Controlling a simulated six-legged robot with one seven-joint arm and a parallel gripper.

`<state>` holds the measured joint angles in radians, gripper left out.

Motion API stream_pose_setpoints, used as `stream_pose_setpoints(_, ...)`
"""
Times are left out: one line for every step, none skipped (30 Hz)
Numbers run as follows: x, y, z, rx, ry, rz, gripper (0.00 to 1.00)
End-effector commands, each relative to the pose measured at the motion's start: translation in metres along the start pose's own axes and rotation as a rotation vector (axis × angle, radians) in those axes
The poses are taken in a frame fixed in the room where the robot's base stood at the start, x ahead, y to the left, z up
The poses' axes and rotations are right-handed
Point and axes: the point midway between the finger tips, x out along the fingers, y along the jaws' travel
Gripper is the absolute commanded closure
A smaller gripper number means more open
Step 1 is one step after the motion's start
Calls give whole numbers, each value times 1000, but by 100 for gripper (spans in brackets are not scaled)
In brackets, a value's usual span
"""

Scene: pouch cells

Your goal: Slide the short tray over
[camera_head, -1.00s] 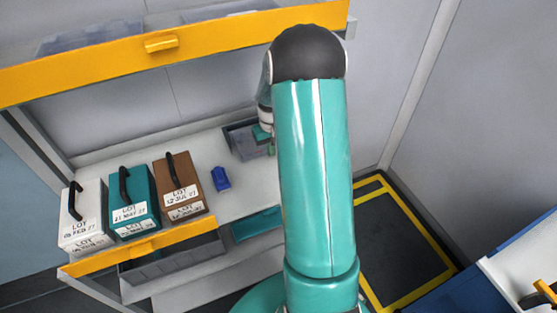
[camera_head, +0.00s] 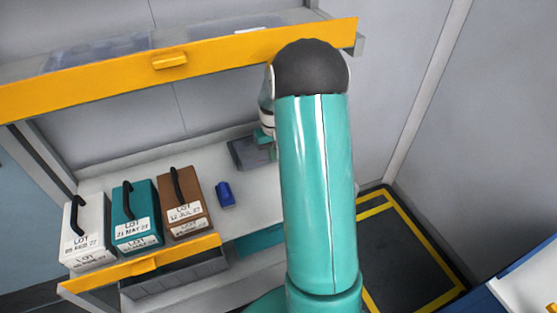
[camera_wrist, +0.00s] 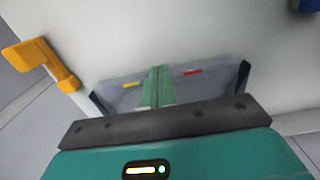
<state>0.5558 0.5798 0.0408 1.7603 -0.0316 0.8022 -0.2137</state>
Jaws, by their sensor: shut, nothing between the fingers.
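A low grey tray (camera_head: 240,154) lies on the white shelf, just left of my arm, which hides its right part. In the wrist view the tray (camera_wrist: 208,77) spans the middle, with dark ends and a small yellow and a small red mark inside. My gripper (camera_head: 272,152) is mostly hidden behind my arm in the head view. In the wrist view its green fingers (camera_wrist: 158,72) are together and empty, and overlap the middle of the tray. I cannot tell whether they touch it.
White (camera_head: 86,235), teal (camera_head: 137,215) and brown (camera_head: 185,203) handled lot boxes stand further left. A yellow-fronted upper drawer (camera_head: 210,57) hangs above. A yellow handle (camera_wrist: 40,62) shows at left in the wrist view.

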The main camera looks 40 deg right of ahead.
Motion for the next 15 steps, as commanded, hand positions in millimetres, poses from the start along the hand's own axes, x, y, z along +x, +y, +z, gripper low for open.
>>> stream_pose_setpoints(-11,0,-1,0,5,1,100)
stream_pose_setpoints(-15,-1,3,0,3,1,100)
stream_pose_setpoints(-21,-2,9,0,2,1,100)
stream_pose_setpoints(-26,-3,12,0,3,1,100)
stream_pose_setpoints(-30,-4,16,0,3,0,100)
stream_pose_setpoints(-36,-5,21,0,4,0,100)
stream_pose_setpoints(-41,-6,24,0,4,1,100)
stream_pose_setpoints(-45,-7,28,-1,4,0,100)
stream_pose_setpoints(-51,-8,33,-1,3,0,100)
stream_pose_setpoints(-56,-9,36,-1,4,0,100)
stream_pose_setpoints(-60,-10,40,-1,3,0,100)
stream_pose_setpoints(-66,-11,44,-1,4,1,100)
stream_pose_setpoints(-70,-11,48,-1,4,1,100)
stream_pose_setpoints(-72,-13,54,-1,3,0,100)
stream_pose_setpoints(-75,-14,61,0,2,0,100)
